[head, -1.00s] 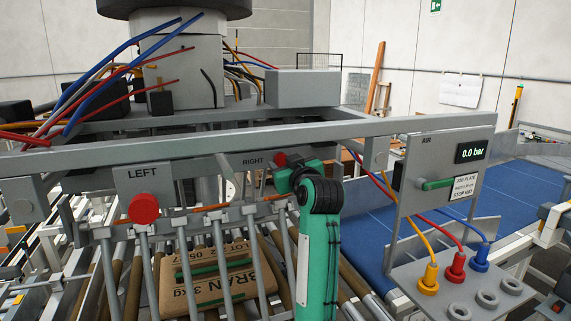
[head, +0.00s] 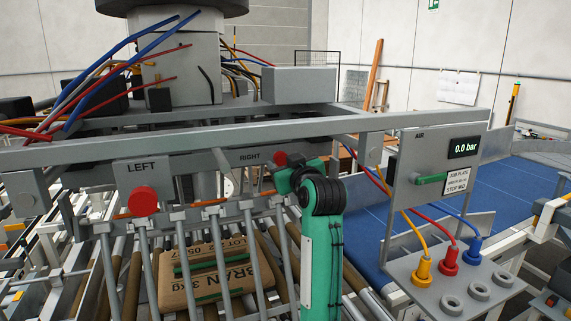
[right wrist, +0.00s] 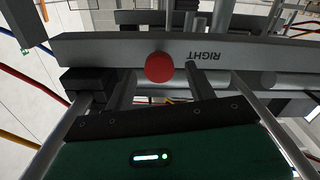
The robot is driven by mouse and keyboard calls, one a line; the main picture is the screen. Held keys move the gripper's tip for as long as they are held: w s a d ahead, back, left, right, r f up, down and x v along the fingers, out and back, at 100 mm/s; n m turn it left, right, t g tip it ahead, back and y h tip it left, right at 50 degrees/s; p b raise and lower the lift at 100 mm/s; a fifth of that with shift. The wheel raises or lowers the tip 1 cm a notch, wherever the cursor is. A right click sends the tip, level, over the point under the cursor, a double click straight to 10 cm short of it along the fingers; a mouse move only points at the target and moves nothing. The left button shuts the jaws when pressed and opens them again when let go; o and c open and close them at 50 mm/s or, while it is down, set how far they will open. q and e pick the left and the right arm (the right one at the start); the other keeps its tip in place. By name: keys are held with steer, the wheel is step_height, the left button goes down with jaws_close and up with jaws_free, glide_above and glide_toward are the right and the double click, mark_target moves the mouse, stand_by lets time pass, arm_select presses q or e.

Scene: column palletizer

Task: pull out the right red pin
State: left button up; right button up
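The right red pin shows as a round red knob (head: 280,158) beside the RIGHT label on the grey frame beam. In the right wrist view the red knob (right wrist: 159,67) stands out from the beam, next to the upside-down RIGHT lettering. My right gripper (head: 290,172) is close in front of this knob. In the right wrist view its two fingers appear spread, with the knob between their ends; contact cannot be made out. The left red pin (head: 143,201) sits under the LEFT label. My left gripper is not in view.
A grey AIR panel (head: 407,190) reading 0.0 bar, with a green handle (head: 431,178), stands at the right. Yellow, red and blue hoses plug in below it. A brown bag (head: 181,291) lies beneath the frame's metal tines. A blue conveyor (head: 510,205) is at the right.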

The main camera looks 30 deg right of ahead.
steer(key=shift+s, duration=0.1)
steer(key=shift+s, duration=0.25)
steer(key=b+v, duration=0.5)
steer(key=v, duration=0.8)
steer(key=shift+b, duration=0.4)
steer(key=shift+s, duration=0.1)
